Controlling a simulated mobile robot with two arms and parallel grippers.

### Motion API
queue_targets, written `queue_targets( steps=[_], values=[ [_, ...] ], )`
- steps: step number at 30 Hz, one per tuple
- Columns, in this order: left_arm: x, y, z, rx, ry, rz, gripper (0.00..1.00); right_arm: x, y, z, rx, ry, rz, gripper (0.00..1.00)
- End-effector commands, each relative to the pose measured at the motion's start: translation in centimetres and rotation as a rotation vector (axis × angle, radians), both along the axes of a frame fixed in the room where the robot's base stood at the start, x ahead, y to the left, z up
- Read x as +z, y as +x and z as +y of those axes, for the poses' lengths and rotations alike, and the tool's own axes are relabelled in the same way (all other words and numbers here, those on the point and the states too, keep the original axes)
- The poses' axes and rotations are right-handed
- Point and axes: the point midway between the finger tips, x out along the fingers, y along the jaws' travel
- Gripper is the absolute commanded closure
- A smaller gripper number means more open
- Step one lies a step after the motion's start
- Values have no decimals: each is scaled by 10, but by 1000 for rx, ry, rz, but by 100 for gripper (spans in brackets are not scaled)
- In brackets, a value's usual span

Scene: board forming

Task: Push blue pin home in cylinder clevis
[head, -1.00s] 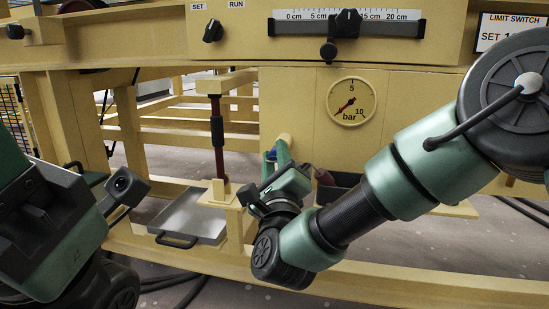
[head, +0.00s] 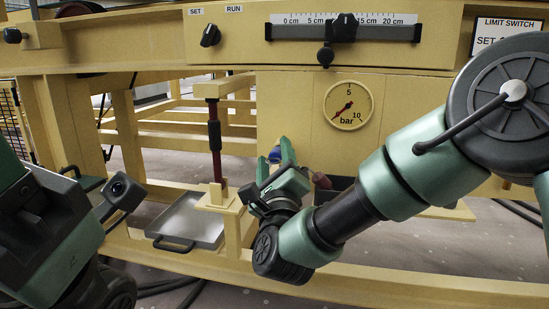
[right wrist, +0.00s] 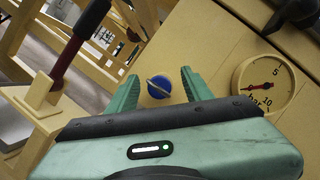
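A blue round head (right wrist: 158,86) with a metal bar across it sits in front of the yellow panel in the right wrist view. I cannot tell how deep it is seated. It shows as a small blue patch (head: 275,155) in the head view. My right gripper (head: 283,150) is open; in the wrist view its green fingers (right wrist: 158,90) stand apart on both sides of the blue head, with visible gaps. The dark red cylinder (head: 217,160) stands upright on a yellow bracket (head: 218,205) to the left. My left gripper's fingers do not show; only its arm is visible.
A pressure gauge (head: 349,104) and a slider scale (head: 345,27) are on the yellow frame. A dark red knob (head: 321,180) is close to the right of my right gripper. A grey metal tray (head: 188,220) lies beyond the lower beam.

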Motion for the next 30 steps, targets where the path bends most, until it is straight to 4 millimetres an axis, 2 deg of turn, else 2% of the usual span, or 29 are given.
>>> queue_targets(
  steps=[5,12,18,30],
  values=[
    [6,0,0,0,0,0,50,-2,-9,0,1,-2,4,50],
    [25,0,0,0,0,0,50,-11,-48,-1,3,-3,5,50],
    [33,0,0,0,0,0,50,-19,-71,-3,1,0,1,50],
    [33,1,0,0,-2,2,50,-22,-75,-4,0,0,0,50]
  ],
)
